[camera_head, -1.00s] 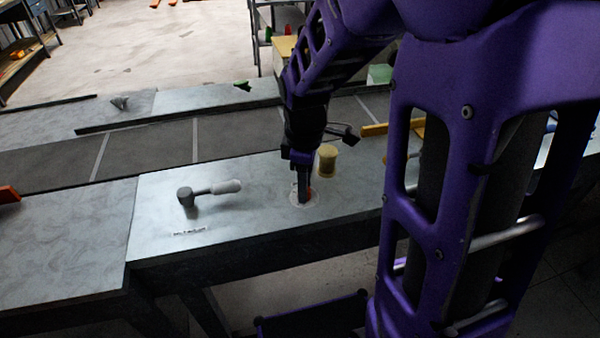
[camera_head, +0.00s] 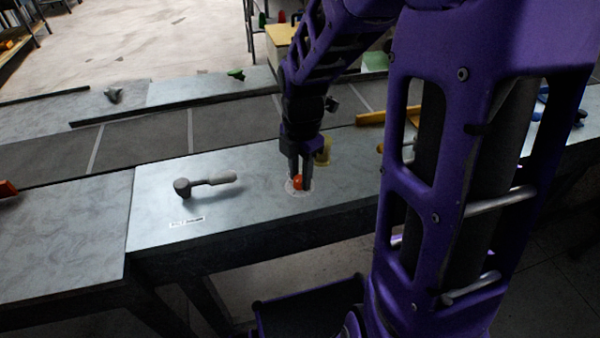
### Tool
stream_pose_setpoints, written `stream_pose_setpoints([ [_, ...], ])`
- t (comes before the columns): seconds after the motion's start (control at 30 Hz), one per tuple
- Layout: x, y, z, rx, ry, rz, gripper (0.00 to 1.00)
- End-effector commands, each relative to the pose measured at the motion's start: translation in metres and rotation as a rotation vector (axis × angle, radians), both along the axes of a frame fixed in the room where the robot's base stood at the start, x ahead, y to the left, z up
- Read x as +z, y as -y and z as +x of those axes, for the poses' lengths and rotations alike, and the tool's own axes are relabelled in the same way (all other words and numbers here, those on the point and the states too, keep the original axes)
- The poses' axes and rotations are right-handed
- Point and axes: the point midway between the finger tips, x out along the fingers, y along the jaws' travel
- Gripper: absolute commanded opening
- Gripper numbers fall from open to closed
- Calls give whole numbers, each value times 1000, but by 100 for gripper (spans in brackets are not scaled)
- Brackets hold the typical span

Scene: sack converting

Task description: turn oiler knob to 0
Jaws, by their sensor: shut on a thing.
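The oiler knob (camera_head: 298,182) is a small orange-red piece on a pale round dial plate (camera_head: 292,192) set on the metal bench top. My gripper (camera_head: 300,183) points straight down over the dial, and its fingers are shut on the knob. The fingers hide part of the knob, and the dial marks are too small to read.
A yellow cylinder (camera_head: 323,152) stands just behind my gripper. A dark belt (camera_head: 150,140) runs behind the bench top (camera_head: 250,215).

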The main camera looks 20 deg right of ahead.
Motion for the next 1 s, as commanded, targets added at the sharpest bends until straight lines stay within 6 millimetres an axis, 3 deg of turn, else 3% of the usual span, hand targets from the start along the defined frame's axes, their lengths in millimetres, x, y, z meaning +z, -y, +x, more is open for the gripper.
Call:
stream_pose_setpoints([
  [0.3,1,0,1,131,4,0,0],
  [0.87,1,0,2,163,4,0,0],
  [0.9,1,0,1,163,4,0,37],
  [1.0,1,0,1,162,3,0,55],
])
